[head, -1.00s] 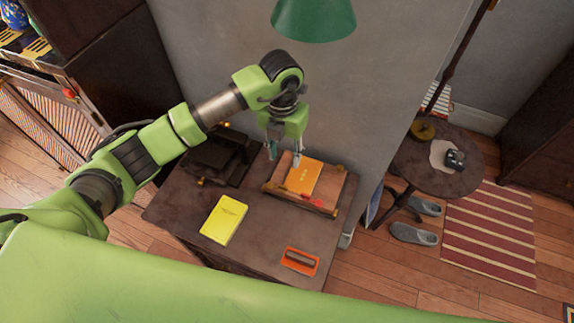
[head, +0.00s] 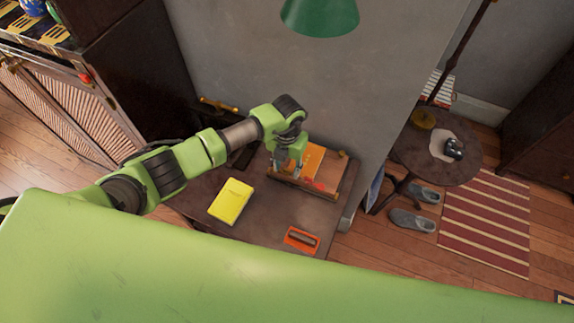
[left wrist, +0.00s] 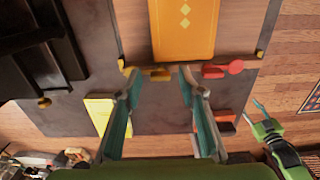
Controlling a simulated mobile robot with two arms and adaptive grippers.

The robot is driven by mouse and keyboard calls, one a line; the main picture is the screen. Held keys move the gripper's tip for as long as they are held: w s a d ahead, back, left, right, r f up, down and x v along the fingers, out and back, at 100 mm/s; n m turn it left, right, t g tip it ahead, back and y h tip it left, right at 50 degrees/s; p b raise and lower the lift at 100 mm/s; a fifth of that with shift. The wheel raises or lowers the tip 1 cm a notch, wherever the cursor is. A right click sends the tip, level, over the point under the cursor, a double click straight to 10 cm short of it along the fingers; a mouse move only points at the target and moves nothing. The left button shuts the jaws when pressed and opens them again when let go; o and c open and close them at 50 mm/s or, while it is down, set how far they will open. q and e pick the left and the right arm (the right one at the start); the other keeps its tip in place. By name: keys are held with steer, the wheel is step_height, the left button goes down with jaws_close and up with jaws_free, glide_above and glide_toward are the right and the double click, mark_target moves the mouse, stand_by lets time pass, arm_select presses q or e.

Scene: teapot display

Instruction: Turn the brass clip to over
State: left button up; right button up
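The brass clip (left wrist: 160,74) shows in the left wrist view at the near edge of a wooden board (left wrist: 133,30) that carries an orange booklet (left wrist: 184,28). My left gripper (left wrist: 159,78) is open, with one fingertip on each side of the clip. I cannot tell whether either fingertip touches it. In the head view my left gripper (head: 284,170) is over the left part of the board and hides the clip. My right gripper (left wrist: 262,115) shows at the right of the left wrist view, away from the board, with its fingers apart.
A red-knobbed piece (left wrist: 228,68) sits on the board's near edge, right of the clip. A yellow book (head: 231,201) and an orange tray (head: 301,240) lie on the desk. A green lamp shade (head: 320,15) hangs above. Dark equipment stands left of the board.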

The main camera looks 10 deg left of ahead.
arm_select(q)
steer(key=shift+f, duration=0.1)
steer(key=shift+c, duration=1.2)
jaws_close()
arm_select(e)
steer(key=shift+s+f, duration=0.1)
steer(key=shift+s, duration=0.75)
arm_select(q)
steer(key=shift+b, duration=0.3)
steer(key=shift+f+m+b, duration=0.15)
steer(key=shift+m+b, duration=0.75)
steer(key=shift+m, duration=0.1)
steer(key=m+b, duration=1.3)
steer(key=b, duration=0.3)
steer(key=shift+f, duration=0.1)
steer(key=shift+r+m+b, duration=0.25)
steer(key=shift+m+b, duration=1.25)
steer(key=shift+b, duration=0.05)
arm_select(e)
step_height(320, 180, down, 21)
steer(key=shift+w+f, duration=0.15)
